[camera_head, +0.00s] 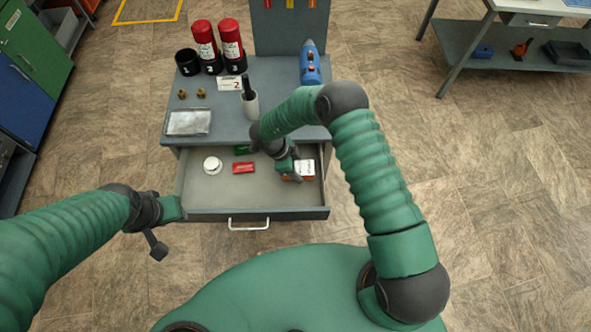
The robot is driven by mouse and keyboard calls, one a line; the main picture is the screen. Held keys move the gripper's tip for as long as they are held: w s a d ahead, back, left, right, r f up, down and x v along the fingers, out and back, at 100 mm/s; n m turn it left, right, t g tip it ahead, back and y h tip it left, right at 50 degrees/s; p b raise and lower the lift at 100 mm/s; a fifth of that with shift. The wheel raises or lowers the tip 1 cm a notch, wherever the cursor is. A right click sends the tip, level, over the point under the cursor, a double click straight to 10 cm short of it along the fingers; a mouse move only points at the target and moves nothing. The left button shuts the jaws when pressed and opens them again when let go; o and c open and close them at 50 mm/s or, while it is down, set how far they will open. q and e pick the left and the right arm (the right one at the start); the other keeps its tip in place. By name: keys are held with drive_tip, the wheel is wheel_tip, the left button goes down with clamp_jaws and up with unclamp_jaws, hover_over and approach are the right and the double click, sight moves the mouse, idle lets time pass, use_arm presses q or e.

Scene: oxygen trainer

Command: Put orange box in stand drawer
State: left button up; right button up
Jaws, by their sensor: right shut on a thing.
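The stand drawer (205,202) is pulled open below the stand top. The orange box (306,168), with a white top face and orange sides, is at the right side of the drawer. My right gripper (291,171) reaches down into the drawer area and is shut on the box, covering its left part. I cannot tell whether the box touches the drawer floor. My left gripper (163,228) is outside the drawer, off its front left corner; its jaw opening is unclear.
The drawer also holds a white round item (212,165), a red block (243,168) and a green item (242,150). The stand top (212,97) bears red cylinders (231,42), a black cup (187,62), a blue device (310,65) and a silver case (188,122).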

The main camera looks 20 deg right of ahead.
drive_tip(key=shift+x, duration=0.9)
drive_tip(key=shift+w+d+f, duration=0.1)
drive_tip(key=shift+d+f, duration=0.05)
drive_tip(key=shift+f, duration=0.15)
drive_tip(key=o, duration=1.4)
drive_tip(key=shift+o, duration=0.2)
drive_tip(key=shift+a+r, duration=0.15)
drive_tip(key=shift+a, duration=0.15)
